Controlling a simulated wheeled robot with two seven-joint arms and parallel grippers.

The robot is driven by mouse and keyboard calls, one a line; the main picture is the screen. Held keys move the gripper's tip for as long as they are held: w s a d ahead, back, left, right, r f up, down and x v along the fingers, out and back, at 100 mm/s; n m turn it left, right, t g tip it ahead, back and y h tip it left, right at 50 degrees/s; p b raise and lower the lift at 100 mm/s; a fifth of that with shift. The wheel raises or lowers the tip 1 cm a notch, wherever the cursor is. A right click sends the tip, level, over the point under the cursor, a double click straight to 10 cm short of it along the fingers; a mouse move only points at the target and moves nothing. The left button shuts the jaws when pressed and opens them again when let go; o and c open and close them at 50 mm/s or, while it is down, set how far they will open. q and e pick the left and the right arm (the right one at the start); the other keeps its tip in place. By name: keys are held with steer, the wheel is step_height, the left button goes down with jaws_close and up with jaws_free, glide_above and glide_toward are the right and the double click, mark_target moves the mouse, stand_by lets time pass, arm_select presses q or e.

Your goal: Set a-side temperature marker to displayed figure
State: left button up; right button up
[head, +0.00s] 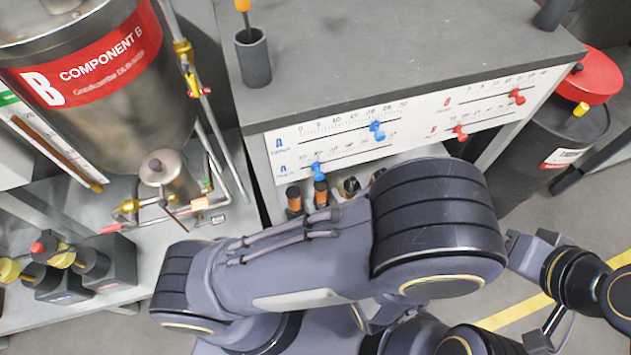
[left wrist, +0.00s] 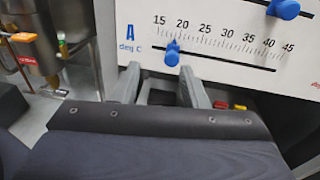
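The a-side temperature scale (left wrist: 225,33) is marked "A deg C", 15 to 45, on the white panel. Its blue marker (left wrist: 172,53) stands a little below 20; in the head view it is the lower-left blue marker (head: 318,170). My left gripper (left wrist: 161,82) is open just below the marker in the left wrist view. The marker shows above the gap, nearer the right finger; I cannot tell whether they touch. My own arm hides that gripper in the head view. A grey end of my right arm (head: 522,250) shows at right; its fingers are unclear. No displayed temperature figure is readable.
Another blue marker (head: 377,130) sits on the upper A scale. Two red markers (head: 516,97) (head: 459,132) are on the B scales at right. Bottles (head: 320,192) stand below the panel. A steel Component B tank (head: 90,90) is at left, a dark drum (head: 560,130) at right.

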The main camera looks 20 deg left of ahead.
mark_target(321, 179)
arm_select(q)
steer(key=shift+m+t+h, duration=0.5)
steer(key=shift+m+t, duration=0.4)
steer(key=x, duration=0.4)
steer(key=d+f+x, duration=0.1)
steer(key=x, duration=0.2)
steer(key=shift+w+a+f, duration=0.1)
steer(key=shift+w, duration=0.25)
steer(key=shift+c, duration=0.4)
jaws_close()
